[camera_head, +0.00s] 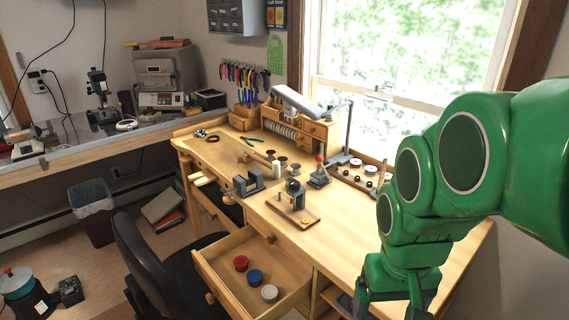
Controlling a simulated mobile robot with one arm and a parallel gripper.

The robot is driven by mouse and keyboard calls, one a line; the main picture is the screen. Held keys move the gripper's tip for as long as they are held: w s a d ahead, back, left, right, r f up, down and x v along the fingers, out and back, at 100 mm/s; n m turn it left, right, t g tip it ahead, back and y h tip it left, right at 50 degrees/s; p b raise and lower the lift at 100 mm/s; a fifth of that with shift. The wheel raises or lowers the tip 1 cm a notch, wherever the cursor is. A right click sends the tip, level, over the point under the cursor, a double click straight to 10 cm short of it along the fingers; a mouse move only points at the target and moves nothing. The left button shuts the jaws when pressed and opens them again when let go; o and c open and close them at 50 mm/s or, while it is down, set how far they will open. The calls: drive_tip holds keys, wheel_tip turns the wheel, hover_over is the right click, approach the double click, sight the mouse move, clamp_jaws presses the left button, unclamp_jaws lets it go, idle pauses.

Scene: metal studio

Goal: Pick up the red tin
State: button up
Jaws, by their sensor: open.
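The red tin (241,263) is a small round tin in the open drawer (216,272) of the wooden workbench. It lies toward the drawer's back left, beside a blue tin (255,276) and a white-topped tin (270,293), with small gaps between them. My green gripper (385,308) is at the lower right, pointing down, to the right of the drawer and well apart from the red tin. It is open, and nothing shows between its fingers, though its tips are cut off by the bottom edge of the picture.
The workbench (350,240) carries a vise (248,182), a tool on a wooden board (294,197) and a lamp (345,135). A black chair (155,270) stands close to the drawer's left side. The space above the drawer is clear.

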drive_tip(key=w+a+n+t, duration=0.25)
drive_tip(key=w+a, duration=0.25)
drive_tip(key=w, duration=0.8)
drive_tip(key=n+t+y, duration=0.3)
drive_tip(key=t+y, duration=0.4)
hover_over(241, 262)
drive_tip(key=s+d, duration=0.3)
drive_tip(key=s, duration=0.1)
drive_tip(key=shift+s+f, duration=0.15)
drive_tip(key=shift+f, duration=16.15)
drive_tip(key=shift+x, duration=2.45)
drive_tip(key=c, duration=1.2)
